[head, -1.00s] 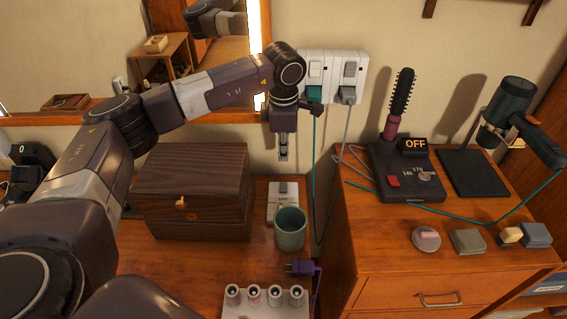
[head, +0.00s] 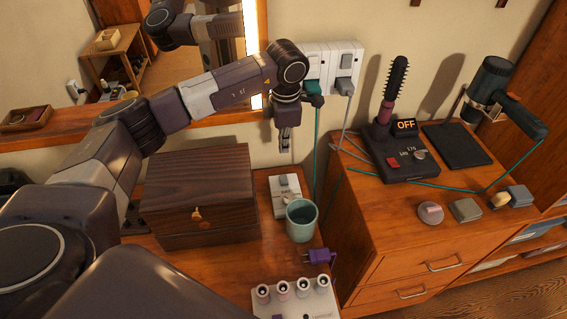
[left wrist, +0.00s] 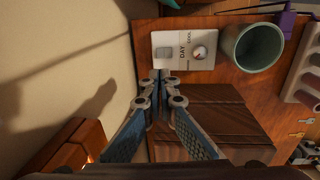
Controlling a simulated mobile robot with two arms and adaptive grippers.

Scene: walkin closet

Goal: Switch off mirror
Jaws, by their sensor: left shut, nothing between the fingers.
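The mirror (head: 60,60) stands at the back left, and the strip along its right edge glows brightly. A small white control box (head: 286,203) lies on the wooden table behind a teal cup. In the left wrist view the control box (left wrist: 176,36) shows a DAY label, a round dial (left wrist: 199,52) with a red mark and a pale switch. My left gripper (head: 285,150) is shut and empty, pointing down above the back of the box. In the left wrist view its fingertips (left wrist: 160,76) appear at the box's edge; contact cannot be told. My right gripper is not in view.
A dark wooden chest (head: 199,195) stands left of the box, close to my arm. The teal cup (head: 301,221), a purple plug (head: 319,256) and a rack (head: 290,306) of small tubes are in front. Wall sockets (head: 333,68) with cables are behind; a hairbrush styler (head: 390,110) is right.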

